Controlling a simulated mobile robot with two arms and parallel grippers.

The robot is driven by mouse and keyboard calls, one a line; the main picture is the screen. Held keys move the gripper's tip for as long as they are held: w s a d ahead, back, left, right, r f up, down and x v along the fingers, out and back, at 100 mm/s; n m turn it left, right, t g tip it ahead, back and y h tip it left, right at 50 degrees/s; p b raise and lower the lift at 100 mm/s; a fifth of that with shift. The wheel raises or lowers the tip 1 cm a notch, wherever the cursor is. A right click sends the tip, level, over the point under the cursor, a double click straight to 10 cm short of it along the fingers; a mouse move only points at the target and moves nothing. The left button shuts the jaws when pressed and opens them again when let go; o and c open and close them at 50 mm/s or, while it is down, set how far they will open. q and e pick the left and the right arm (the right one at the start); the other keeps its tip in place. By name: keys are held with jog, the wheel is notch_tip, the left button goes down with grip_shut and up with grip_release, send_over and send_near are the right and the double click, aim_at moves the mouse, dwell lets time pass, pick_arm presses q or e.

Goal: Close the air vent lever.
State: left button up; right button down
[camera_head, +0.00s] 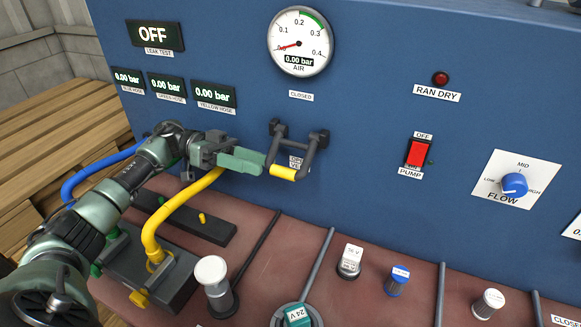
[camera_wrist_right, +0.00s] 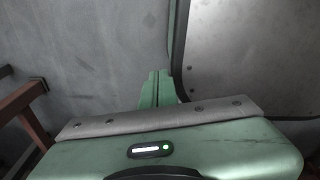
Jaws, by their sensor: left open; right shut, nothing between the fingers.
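The air vent lever (camera_head: 312,152) is a dark U-shaped handle with a yellow grip bar (camera_head: 283,173), mounted on the blue panel below the air gauge. It hangs downward and outward, over a partly hidden label. A "CLOSED" label (camera_head: 300,95) sits above it. My left gripper (camera_head: 258,162) is open, just left of the lever, with its green fingers pointing right toward the yellow bar. The fingertips are close to the lever's left arm; I cannot tell whether they touch. My right gripper (camera_wrist_right: 157,88) is shut and empty in the right wrist view, away from the lever.
The air gauge (camera_head: 300,42) reads 0.00 bar. A yellow hose (camera_head: 178,210) and a blue hose (camera_head: 95,172) run near my left arm. A red pump switch (camera_head: 418,152) and a blue flow knob (camera_head: 514,184) are to the right. Several capped fittings stand on the red-brown ledge below.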

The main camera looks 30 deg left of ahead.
aim_at(274, 168)
pick_arm(q)
jog(key=d+p, duration=0.1)
jog(key=d, duration=0.5)
jog(key=shift+r+p, duration=0.1)
jog(key=shift+p, duration=0.2)
jog(key=shift+s+d, duration=0.1)
jog(key=shift+d, duration=0.3)
pick_arm(e)
jog(key=shift+s+a+r, duration=0.3)
jog(key=shift+s+r, duration=0.4)
jog(key=shift+r, duration=0.25)
jog(key=shift+a, duration=0.1)
pick_arm(q)
grip_shut()
pick_arm(e)
jog(key=shift+w, duration=0.15)
pick_arm(q)
jog(key=shift+a+r, duration=0.1)
jog(key=shift+r, duration=0.05)
pick_arm(e)
jog(key=shift+d, duration=0.25)
